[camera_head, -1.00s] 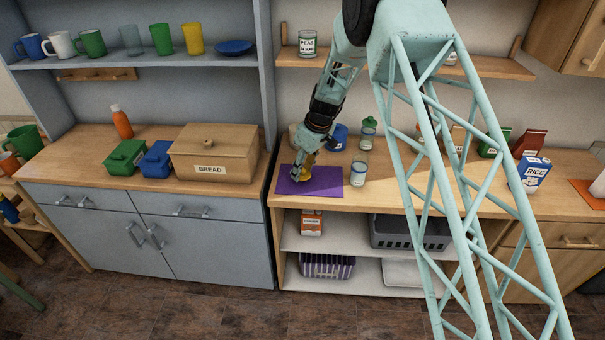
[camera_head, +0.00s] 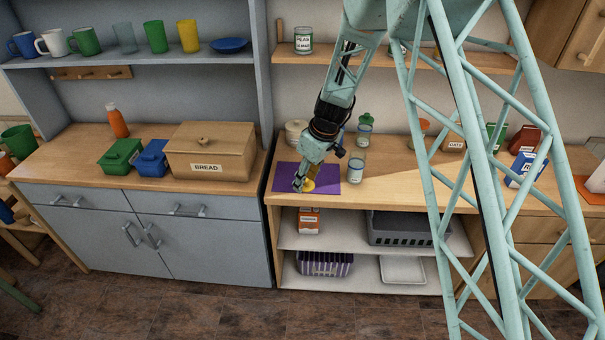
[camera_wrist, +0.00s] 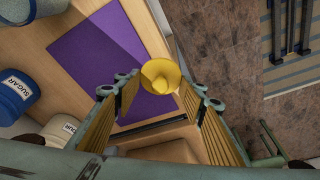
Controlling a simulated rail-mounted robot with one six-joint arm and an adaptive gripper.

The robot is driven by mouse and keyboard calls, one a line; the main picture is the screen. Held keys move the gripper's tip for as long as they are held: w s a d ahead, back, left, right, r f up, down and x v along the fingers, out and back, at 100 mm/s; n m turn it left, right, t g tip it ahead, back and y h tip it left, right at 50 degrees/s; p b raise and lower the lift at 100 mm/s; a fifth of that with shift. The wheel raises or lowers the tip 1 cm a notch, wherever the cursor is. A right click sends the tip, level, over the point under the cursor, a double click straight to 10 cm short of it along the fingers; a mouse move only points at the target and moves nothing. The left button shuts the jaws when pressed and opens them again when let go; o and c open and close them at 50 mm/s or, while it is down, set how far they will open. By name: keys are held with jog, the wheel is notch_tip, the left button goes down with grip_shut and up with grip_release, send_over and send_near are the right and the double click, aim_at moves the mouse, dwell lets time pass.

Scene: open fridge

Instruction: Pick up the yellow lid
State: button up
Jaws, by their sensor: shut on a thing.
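The yellow lid (camera_head: 309,185) shows beside my fingertips over the front part of the purple mat (camera_head: 328,178). In the wrist view the round lid (camera_wrist: 160,74), with a raised knob, lies between the tips of my fingers, over the mat's edge (camera_wrist: 95,48). My gripper (camera_head: 299,184) points down and is shut on the lid; its fingers stand on either side of the knob in the wrist view (camera_wrist: 160,92). I cannot tell whether the lid touches the mat.
A glass jar (camera_head: 356,168) stands right of the mat. A blue sugar canister (camera_wrist: 14,96) and another canister (camera_wrist: 52,130) stand behind it. A bread box (camera_head: 210,152) is on the left counter. The floor lies beyond the counter's front edge.

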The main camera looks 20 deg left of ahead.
aim_at(309, 189)
jog(key=shift+s+d+r+b, duration=0.1)
jog(key=shift+s+d, duration=0.35)
jog(key=shift+s, duration=0.4)
jog(key=shift+s+d+r+b, duration=0.15)
jog(key=shift+s+d, duration=0.3)
jog(key=shift+s, duration=0.35)
jog(key=shift+s+d+r+b, duration=0.1)
jog(key=shift+s+d, duration=0.35)
jog(key=shift+s, duration=0.4)
